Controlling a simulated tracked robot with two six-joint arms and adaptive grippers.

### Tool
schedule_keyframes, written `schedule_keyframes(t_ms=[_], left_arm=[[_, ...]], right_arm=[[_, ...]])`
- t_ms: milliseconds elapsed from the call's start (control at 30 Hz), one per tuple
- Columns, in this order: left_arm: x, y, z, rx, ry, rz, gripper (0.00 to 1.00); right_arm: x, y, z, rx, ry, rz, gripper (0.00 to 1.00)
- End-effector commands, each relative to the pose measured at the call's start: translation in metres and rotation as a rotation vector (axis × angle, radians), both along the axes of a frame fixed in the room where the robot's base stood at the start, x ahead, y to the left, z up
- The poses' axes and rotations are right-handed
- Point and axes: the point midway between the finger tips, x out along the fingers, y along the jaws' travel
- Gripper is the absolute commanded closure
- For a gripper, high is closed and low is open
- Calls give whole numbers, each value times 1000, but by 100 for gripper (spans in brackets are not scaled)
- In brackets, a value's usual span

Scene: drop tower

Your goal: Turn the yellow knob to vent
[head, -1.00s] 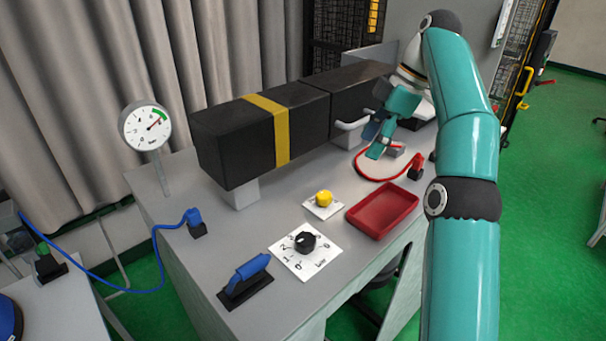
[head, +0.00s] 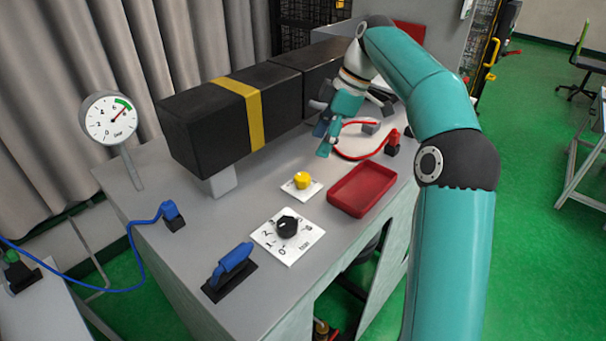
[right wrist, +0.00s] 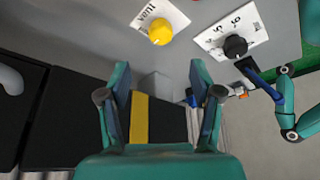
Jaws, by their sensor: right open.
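The yellow knob (head: 302,180) sits on a small white plate on the grey bench, in front of the black box with the yellow band. In the right wrist view the yellow knob (right wrist: 160,33) is near the top, beside the printed word "vent". My right gripper (head: 325,146) is above the bench, beyond the knob and apart from it. In the right wrist view its two fingers (right wrist: 160,78) are spread with nothing between them. Which way the knob points is too small to tell.
A black knob on a numbered plate (head: 268,240), a blue-handled lever (head: 233,262) and a red tray (head: 362,205) are near the yellow knob. The black box (head: 200,135) is behind. A gauge (head: 110,118) stands at the left. A red cable (head: 350,157) lies at the right.

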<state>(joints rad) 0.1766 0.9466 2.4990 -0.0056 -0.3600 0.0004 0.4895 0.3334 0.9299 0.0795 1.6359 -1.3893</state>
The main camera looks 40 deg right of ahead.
Motion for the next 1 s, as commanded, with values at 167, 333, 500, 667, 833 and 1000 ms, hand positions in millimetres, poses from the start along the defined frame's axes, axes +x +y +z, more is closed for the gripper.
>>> schedule_keyframes(t_ms=[167,333,500,667,833,1000], left_arm=[[0,0,-3,0,0,0,100],[0,0,-2,0,0,0,100],[0,0,1,0,0,0,100],[0,0,2,0,0,0,100],[0,0,2,0,0,0,100],[0,0,2,0,0,0,100]], right_arm=[[8,12,-36,3,5,2,36],[16,21,-66,2,4,1,36],[22,27,-85,1,2,0,36],[24,29,-93,1,1,-1,36],[24,30,-95,1,1,-1,36],[25,30,-95,1,1,-1,46]])
